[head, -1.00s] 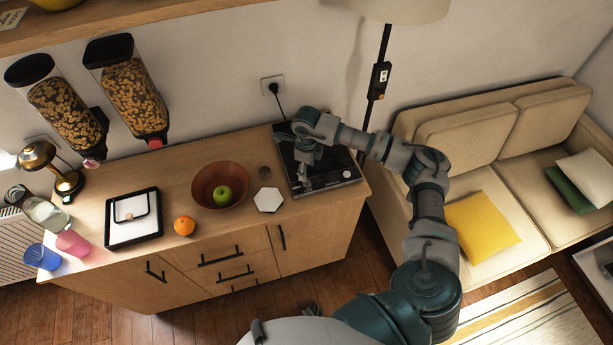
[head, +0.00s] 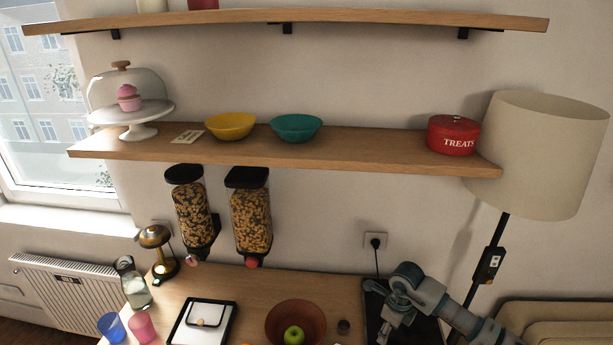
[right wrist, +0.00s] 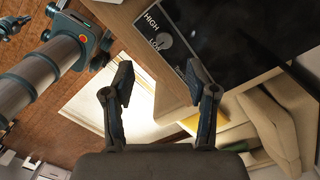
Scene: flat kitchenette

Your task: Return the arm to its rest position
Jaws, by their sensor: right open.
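My right arm comes in from the lower right in the head view. Its right gripper (head: 384,332) is over the black hob (head: 371,301) at the right end of the wooden counter. In the right wrist view the two fingers of the right gripper (right wrist: 160,78) stand apart with nothing between them. The hob (right wrist: 240,40), with its knob and HIGH and LOW marks, lies beyond the fingers there. My left gripper is in neither view now.
A brown bowl (head: 283,321) with a green apple (head: 294,336) and a black-rimmed tray (head: 178,325) stand left of the hob. A floor lamp (head: 540,150) rises at the right. The shelf (head: 350,146) holds bowls and a red treats tin (head: 453,135).

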